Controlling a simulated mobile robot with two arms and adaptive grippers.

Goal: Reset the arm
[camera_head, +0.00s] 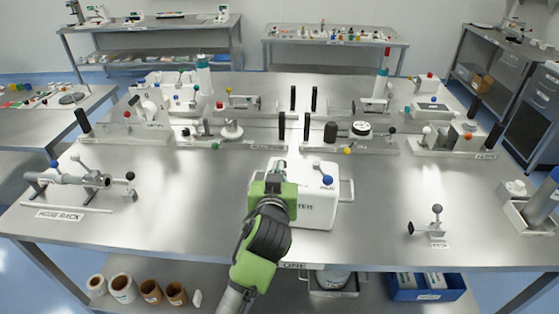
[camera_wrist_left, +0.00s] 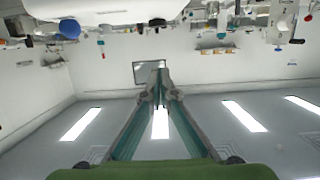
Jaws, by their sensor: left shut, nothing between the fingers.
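My left arm comes in from the bottom of the head view. Its left gripper (camera_head: 280,166) is in front of a white box-shaped unit (camera_head: 318,212) and covers part of its left side and label. In the left wrist view the two fingers of the gripper (camera_wrist_left: 158,82) meet at their tips, shut with nothing between them. The white unit has a small lever with a blue knob (camera_head: 327,180) on its top, to the right of the gripper and apart from it. A blurred blue ball (camera_wrist_left: 69,28) shows at the upper left of the wrist view. My right gripper is not in view.
The steel table (camera_head: 385,205) is bare to the right of the unit. A hose rack (camera_head: 85,180) stands left, a small grey-knobbed lever fixture (camera_head: 434,228) right. Rows of handled fixtures and upright black posts (camera_head: 307,127) fill the back. A blue bin (camera_head: 428,288) sits below.

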